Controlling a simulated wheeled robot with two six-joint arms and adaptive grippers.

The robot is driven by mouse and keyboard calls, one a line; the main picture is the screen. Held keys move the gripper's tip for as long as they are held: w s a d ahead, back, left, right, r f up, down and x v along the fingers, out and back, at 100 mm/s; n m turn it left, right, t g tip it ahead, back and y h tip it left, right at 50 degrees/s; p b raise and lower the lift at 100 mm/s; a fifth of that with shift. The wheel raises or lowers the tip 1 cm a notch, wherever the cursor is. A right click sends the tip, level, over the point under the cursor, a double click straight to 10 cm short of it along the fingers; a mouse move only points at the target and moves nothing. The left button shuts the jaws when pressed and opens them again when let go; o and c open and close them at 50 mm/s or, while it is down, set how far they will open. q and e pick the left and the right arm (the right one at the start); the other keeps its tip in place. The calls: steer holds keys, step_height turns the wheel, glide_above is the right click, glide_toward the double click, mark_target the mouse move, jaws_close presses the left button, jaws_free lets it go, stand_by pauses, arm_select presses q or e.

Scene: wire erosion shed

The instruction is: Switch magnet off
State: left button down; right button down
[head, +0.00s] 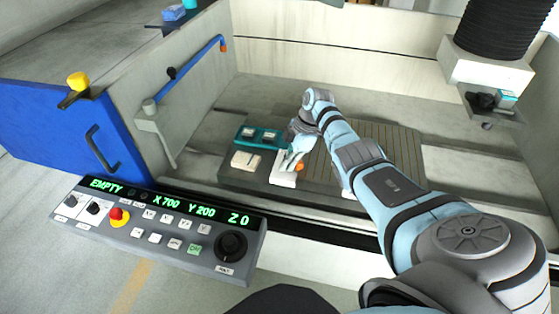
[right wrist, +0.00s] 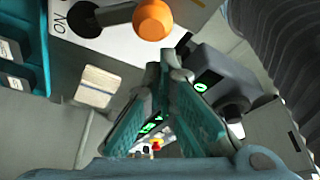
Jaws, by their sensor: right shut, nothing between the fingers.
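The magnet (head: 283,181) is a pale block on the dark machine bed. Its lever ends in an orange ball knob (head: 299,166). In the right wrist view the magnet's white face (right wrist: 118,42) carries the word ON beside a dark round pivot. The orange knob (right wrist: 153,19) shows to the right of that pivot. My right gripper (head: 292,160) is low at the magnet, close beside the knob. In the right wrist view its fingertips (right wrist: 170,60) are together and empty, just below the knob; I cannot tell whether they touch it. My left gripper is not in view.
A teal tray (head: 247,144) with dark pieces and a pale block (head: 244,160) sit left of the magnet. A slatted plate (head: 404,150) lies right. The control panel (head: 160,224) and blue door (head: 65,135) stand in front and left. A black bellows column (head: 503,25) hangs at upper right.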

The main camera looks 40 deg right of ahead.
steer(key=shift+s+d, duration=0.15)
steer(key=shift+d, duration=0.15)
stand_by(0.5)
steer(key=a+p, duration=0.4)
steer(key=p, duration=0.1)
steer(key=w+v, duration=0.1)
steer(key=v, duration=0.9)
steer(key=shift+d+b, duration=0.15)
steer(key=shift+b, duration=0.3)
